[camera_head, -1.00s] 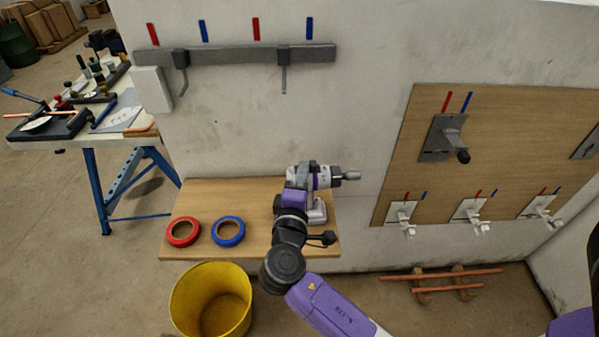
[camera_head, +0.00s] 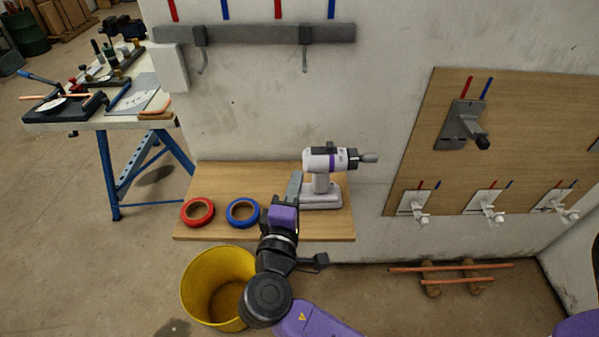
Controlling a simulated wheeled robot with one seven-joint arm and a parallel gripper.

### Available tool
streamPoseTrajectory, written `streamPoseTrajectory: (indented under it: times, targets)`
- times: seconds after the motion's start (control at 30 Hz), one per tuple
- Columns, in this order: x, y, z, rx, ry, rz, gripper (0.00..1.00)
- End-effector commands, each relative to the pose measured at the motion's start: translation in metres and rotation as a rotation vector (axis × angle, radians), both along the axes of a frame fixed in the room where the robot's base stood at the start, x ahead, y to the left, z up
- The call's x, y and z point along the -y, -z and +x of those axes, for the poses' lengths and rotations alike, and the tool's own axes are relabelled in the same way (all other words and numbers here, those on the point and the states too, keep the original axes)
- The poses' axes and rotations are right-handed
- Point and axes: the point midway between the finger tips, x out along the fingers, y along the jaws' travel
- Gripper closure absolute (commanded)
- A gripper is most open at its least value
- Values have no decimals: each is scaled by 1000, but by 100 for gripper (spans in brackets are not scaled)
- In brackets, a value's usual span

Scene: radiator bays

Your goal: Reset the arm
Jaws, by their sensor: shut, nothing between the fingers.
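My gripper (camera_head: 295,183) is at the end of my purple and black arm, over the front of the wooden shelf. Its grey fingers point up and away from the camera. It is shut and empty, just left of the white and purple drill (camera_head: 322,182). The drill stands upright on its base at the right end of the shelf, its chuck pointing right. I cannot tell the exact gap between the fingers and the drill. My wrist hides part of the shelf's front edge.
The shelf (camera_head: 255,177) also holds a red tape roll (camera_head: 186,217) and a blue tape roll (camera_head: 231,218). A yellow bucket (camera_head: 190,300) stands below. A workbench (camera_head: 165,123) is at left, a wooden board with valves (camera_head: 430,130) at right.

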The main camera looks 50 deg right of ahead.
Motion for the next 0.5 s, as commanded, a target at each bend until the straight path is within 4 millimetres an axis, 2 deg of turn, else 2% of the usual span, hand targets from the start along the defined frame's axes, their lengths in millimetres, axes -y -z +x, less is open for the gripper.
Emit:
streamPoseTrajectory:
  times: [0.13,0.5]
  targets:
    - [-6,0,-3,0,0,0,100]
    - [-6,0,-3,0,0,0,100]
